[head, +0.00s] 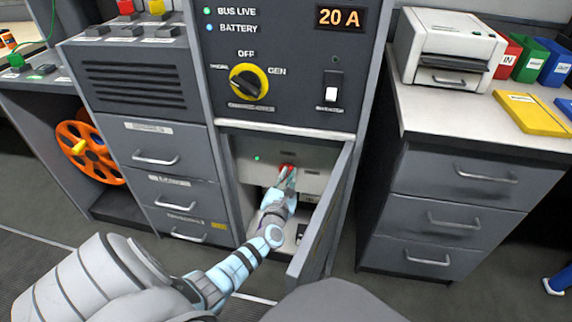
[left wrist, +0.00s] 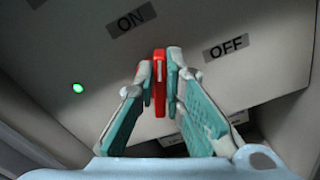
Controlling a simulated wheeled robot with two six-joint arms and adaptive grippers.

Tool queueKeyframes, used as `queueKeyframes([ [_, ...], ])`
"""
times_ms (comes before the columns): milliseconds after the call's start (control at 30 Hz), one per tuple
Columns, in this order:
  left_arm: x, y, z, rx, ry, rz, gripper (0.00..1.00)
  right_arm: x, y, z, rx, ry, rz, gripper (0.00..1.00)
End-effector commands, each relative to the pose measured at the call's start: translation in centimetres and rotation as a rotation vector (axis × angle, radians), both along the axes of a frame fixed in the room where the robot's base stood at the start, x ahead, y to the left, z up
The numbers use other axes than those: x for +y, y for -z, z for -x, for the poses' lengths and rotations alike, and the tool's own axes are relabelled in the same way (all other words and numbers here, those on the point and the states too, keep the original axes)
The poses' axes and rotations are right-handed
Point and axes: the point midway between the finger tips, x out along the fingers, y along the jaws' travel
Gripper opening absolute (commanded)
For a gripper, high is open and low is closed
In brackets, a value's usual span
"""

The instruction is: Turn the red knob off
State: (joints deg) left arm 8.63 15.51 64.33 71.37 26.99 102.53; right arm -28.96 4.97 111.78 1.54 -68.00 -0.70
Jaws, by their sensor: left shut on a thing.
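The red knob (left wrist: 159,85) sits on a grey panel inside the open cabinet, with an ON label (left wrist: 131,19) to its upper left and an OFF label (left wrist: 226,46) to its right. A white line on the knob stands nearly upright in the left wrist view, between the two labels. My left gripper (left wrist: 161,80) is shut on the knob, one finger on each side. In the head view the gripper (head: 288,174) reaches into the cabinet and covers most of the knob (head: 287,167). My right gripper is not in view.
A green light (left wrist: 77,88) glows left of the knob. The cabinet door (head: 320,215) stands open to the right of my arm. A black and yellow rotary switch (head: 248,82) is above the cabinet. Drawers (head: 165,150) flank it on the left.

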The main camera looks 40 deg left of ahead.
Motion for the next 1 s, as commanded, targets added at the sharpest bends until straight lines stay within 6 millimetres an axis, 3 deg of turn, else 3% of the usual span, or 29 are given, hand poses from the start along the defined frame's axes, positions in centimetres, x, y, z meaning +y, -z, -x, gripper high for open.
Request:
queueKeyframes([
  [1000, -0.9, 1.3, -0.5, 0.453, 0.001, -0.819, 0.00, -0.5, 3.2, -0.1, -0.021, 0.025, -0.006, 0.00],
])
